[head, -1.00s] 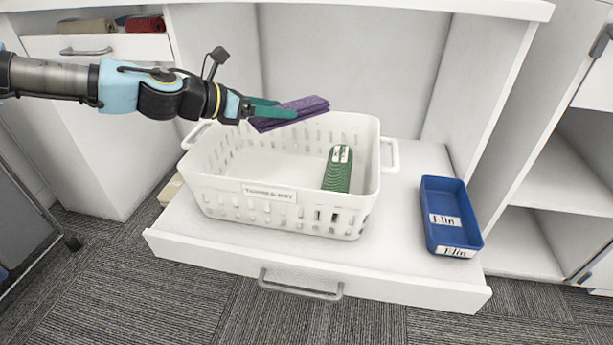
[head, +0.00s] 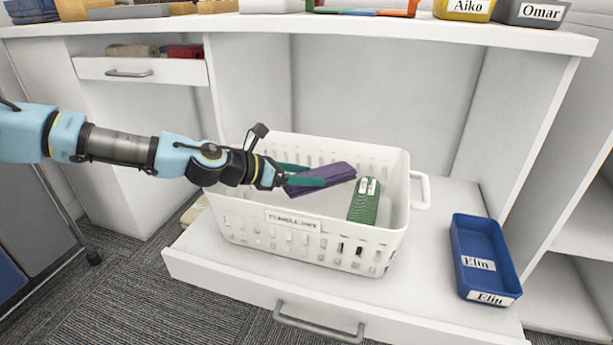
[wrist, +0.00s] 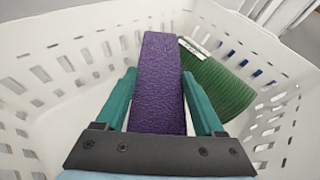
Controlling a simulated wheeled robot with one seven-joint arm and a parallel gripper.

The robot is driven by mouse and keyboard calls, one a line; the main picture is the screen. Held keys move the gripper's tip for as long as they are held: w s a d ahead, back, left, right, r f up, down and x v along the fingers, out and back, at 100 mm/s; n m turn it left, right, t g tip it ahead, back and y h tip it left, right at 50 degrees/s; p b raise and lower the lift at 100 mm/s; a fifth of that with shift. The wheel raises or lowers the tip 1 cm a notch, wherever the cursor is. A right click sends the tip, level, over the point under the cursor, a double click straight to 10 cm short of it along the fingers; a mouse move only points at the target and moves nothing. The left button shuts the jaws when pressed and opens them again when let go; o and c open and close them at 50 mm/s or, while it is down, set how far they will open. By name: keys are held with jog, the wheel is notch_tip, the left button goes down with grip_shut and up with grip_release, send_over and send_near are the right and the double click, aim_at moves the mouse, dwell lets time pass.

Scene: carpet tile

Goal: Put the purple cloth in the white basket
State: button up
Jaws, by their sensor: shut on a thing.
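The folded purple cloth (head: 325,178) is held between the green fingers of my gripper (head: 305,180). In the wrist view the cloth (wrist: 160,85) sticks out forward between the two fingers (wrist: 160,100). The white basket (head: 250,221) stands on a pulled-out white drawer or shelf. The cloth and the fingertips are over the basket's open top, at about rim height or a little inside it. The basket's walls (wrist: 50,60) surround them in the wrist view. The part of the cloth deep between the fingers is hidden.
A green ribbed item with a white label (head: 364,203) stands in the right part of the basket, close beside the cloth. A blue tray marked Elin (head: 485,258) lies to the right. A counter edge (head: 400,32) runs above, with labelled bins on it.

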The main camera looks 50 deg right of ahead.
jog(key=shift+f, duration=0.1)
jog(key=o, duration=1.4)
jog(key=shift+c, duration=0.2)
jog(key=p+v, duration=0.2)
jog(key=v, duration=1)
jog(key=shift+p, duration=0.4)
